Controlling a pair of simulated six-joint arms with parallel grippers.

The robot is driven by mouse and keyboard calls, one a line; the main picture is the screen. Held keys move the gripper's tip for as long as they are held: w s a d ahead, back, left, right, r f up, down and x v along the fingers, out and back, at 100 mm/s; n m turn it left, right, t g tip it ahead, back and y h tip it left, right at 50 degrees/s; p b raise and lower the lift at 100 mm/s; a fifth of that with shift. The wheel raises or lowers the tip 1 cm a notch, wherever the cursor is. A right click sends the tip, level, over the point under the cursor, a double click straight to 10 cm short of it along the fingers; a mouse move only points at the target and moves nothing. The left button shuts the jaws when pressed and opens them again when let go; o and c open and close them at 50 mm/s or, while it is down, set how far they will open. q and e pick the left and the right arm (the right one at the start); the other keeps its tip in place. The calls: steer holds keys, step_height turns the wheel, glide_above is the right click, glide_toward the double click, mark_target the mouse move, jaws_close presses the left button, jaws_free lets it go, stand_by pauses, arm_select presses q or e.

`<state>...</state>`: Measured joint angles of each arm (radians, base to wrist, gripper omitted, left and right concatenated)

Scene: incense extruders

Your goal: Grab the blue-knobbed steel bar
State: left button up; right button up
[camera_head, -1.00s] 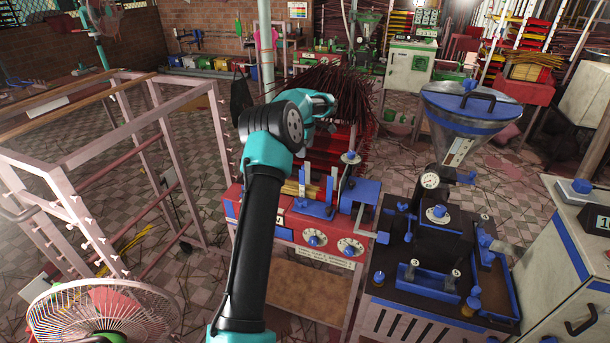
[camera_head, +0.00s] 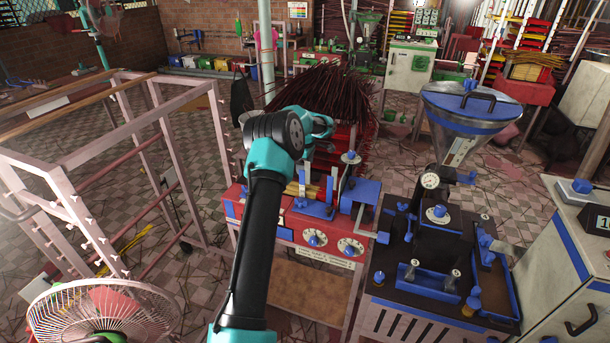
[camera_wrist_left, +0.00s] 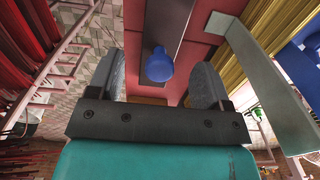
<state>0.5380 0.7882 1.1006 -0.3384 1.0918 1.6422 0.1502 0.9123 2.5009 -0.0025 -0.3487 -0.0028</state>
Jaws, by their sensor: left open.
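In the left wrist view, a blue knob (camera_wrist_left: 159,66) sits at the near end of a grey steel bar (camera_wrist_left: 168,22) over a red surface. My left gripper (camera_wrist_left: 158,80) is open, with one grey finger on each side of the knob. Gaps show between the knob and both fingers; its depth relative to the fingertips is hard to tell. In the head view, my left arm's teal wrist (camera_head: 310,122) hangs over the red machine (camera_head: 283,232). The arm hides the fingertips, and I cannot make out the bar there. My right gripper is not in view.
Yellow sticks (camera_wrist_left: 265,40) and a pale upright plate (camera_wrist_left: 262,85) stand right of the gripper in the wrist view. In the head view, blue guides (camera_head: 318,209) stand on the red machine. A dark extruder (camera_head: 436,240) is to the right, a pink rack (camera_head: 185,150) to the left.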

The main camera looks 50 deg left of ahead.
arm_select(q)
step_height(320, 180, down, 3)
steer(key=shift+f, duration=0.2)
stand_by(0.4)
steer(key=shift+r, duration=0.1)
jaws_close()
stand_by(0.4)
